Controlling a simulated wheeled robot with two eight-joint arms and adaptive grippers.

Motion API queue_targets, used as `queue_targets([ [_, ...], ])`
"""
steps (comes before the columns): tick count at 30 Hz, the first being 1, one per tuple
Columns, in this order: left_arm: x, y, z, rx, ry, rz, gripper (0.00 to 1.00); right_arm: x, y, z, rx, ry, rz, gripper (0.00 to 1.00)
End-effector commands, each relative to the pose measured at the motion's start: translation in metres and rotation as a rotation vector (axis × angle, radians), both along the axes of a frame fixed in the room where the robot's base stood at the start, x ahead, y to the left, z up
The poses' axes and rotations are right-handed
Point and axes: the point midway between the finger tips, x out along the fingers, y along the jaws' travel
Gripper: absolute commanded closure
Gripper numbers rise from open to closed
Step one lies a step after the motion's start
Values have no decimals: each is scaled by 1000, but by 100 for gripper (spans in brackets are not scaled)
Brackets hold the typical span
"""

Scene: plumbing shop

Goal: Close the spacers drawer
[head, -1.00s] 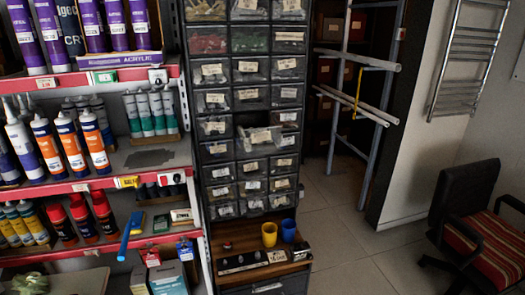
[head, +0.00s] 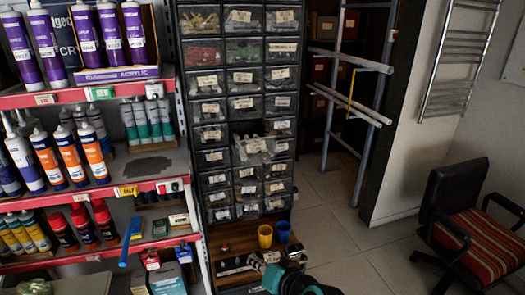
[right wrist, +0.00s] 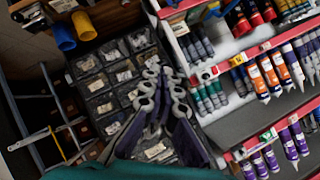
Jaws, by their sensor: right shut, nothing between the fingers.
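The black drawer cabinet (head: 230,133) has several small clear-fronted drawers with pale labels. One drawer (head: 255,148) in its middle column is pulled out and tilts down, with a dark gap above it. Its label is too small to read, so I cannot confirm that it is the spacers drawer. My right gripper (head: 259,263) is low in the head view, below the cabinet's drawers and apart from the open one. In the right wrist view, my right gripper (right wrist: 158,72) is shut and empty in front of the cabinet (right wrist: 70,76). My left gripper is out of view.
A yellow cup (head: 265,236) and a blue cup (head: 284,231) stand on the wooden ledge (head: 236,234) under the drawers. Red-edged shelves (head: 135,188) with tubes stand at left. A chair (head: 465,220) is at right, with open floor (head: 345,250) between.

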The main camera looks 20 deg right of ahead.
Motion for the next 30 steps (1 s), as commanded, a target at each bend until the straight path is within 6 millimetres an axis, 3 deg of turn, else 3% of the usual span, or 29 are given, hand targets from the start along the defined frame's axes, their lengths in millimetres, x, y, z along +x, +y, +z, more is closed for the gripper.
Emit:
queue_targets([
  [1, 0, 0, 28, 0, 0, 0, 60, 21, -1, 40, 123, -56, -52, 100],
  [3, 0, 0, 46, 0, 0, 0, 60, 44, -8, 76, 306, -132, -137, 100],
  [6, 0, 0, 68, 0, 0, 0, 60, 69, -31, 114, 540, -213, -266, 100],
  [9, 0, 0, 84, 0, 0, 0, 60, 83, -56, 134, 720, -263, -379, 100],
  [14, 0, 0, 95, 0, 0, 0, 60, 91, -82, 142, 880, -295, -488, 100],
  [20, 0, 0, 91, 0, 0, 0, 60, 104, -87, 139, 913, -298, -510, 100],
  [30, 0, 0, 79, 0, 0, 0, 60, 174, -83, 138, 912, -298, -507, 100],
])
